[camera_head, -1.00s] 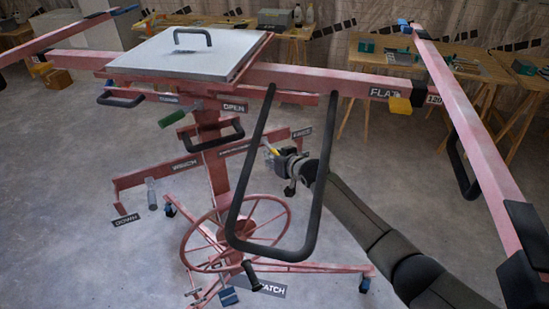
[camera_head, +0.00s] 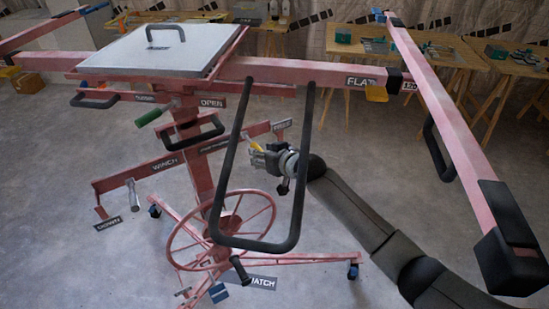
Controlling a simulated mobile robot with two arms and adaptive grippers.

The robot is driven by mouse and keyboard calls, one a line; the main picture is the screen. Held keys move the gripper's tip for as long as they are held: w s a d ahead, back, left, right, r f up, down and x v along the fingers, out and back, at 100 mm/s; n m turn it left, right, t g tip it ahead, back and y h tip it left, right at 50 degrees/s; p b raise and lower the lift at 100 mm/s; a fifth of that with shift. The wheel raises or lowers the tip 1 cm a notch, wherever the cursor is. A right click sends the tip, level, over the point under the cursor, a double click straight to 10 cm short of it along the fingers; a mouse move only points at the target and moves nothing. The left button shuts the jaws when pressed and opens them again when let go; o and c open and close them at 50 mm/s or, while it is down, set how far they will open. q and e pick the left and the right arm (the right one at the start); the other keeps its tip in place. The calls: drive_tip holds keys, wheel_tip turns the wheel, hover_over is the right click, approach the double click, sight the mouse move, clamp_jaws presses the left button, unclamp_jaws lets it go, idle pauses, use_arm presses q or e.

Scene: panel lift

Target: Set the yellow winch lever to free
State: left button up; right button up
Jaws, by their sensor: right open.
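The yellow winch lever (camera_head: 254,146) shows as a small yellow piece on the red winch bar, toward its right end and the FREE sign (camera_head: 282,125). A WINCH sign (camera_head: 166,164) and a DOWN sign (camera_head: 108,223) mark the bar's left part. My right gripper (camera_head: 256,156) is open, with its fingers just at the yellow lever. Whether they touch it is too small to tell. The lever's lower part is hidden by the fingers. My left gripper is out of view.
A black loop handle (camera_head: 299,190) hangs in front of my right gripper. A red spoked wheel (camera_head: 178,247) stands below. A grey panel (camera_head: 160,50) lies on top of the red lift. A long red beam (camera_head: 455,125) runs at right; tables stand behind.

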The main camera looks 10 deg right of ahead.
drive_tip(key=v, duration=0.6)
drive_tip(key=shift+s, duration=0.25)
drive_tip(key=shift+d+r, duration=0.1)
drive_tip(key=shift+r, duration=0.05)
